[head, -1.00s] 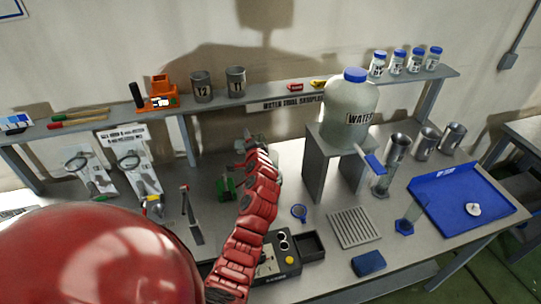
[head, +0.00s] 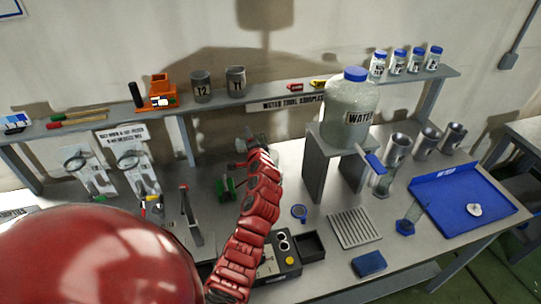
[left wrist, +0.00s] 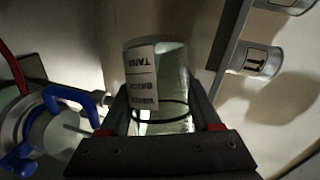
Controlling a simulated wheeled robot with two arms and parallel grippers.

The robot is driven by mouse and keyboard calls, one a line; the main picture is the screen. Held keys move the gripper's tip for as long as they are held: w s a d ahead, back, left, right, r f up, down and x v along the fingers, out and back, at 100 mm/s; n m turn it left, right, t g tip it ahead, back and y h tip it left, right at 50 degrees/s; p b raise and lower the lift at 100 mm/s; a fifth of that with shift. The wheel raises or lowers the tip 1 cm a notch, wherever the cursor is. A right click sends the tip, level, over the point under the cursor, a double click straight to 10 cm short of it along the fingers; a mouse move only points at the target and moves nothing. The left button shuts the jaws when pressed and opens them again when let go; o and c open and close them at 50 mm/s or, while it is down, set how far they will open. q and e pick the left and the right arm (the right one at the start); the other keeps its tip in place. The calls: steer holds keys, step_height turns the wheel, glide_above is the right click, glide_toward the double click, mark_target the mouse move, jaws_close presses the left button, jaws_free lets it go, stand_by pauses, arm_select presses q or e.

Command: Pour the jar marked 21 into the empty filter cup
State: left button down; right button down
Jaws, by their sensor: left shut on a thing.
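My left gripper (head: 252,146) is above the middle of the bench. In the left wrist view it (left wrist: 160,115) is shut on a clear glass vessel (left wrist: 172,75) with a white label. The label's print is upside down and I cannot read a 21 on it. The vessel is hardly visible in the head view. I cannot tell which thing is the filter cup. A round clear vessel with a blue handle (left wrist: 75,97) shows left of the gripper. My right gripper is not in view.
Grey cans marked T2 (head: 201,88) and T1 (head: 236,82) stand on the back shelf. A water jug (head: 349,108) stands on a raised stand (head: 315,160). Several blue-capped jars (head: 415,60) are at the shelf's right end. A blue tray (head: 455,200) lies at right.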

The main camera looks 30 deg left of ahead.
arm_select(q)
steer(key=shift+w+d+r+m+y+b, duration=0.15)
steer(key=shift+d+r+m+y+b, duration=0.15)
steer(key=shift+m+b, duration=0.2)
stand_by(0.8)
steer(key=shift+r+m+y+b, duration=0.35)
steer(key=shift+r+m+y, duration=0.1)
steer(key=shift+m, duration=0.15)
stand_by(1.2)
steer(key=shift+w+d+f+m+b, duration=0.1)
steer(key=shift+d+f+m+b, duration=0.05)
steer(key=shift+m+b, duration=0.2)
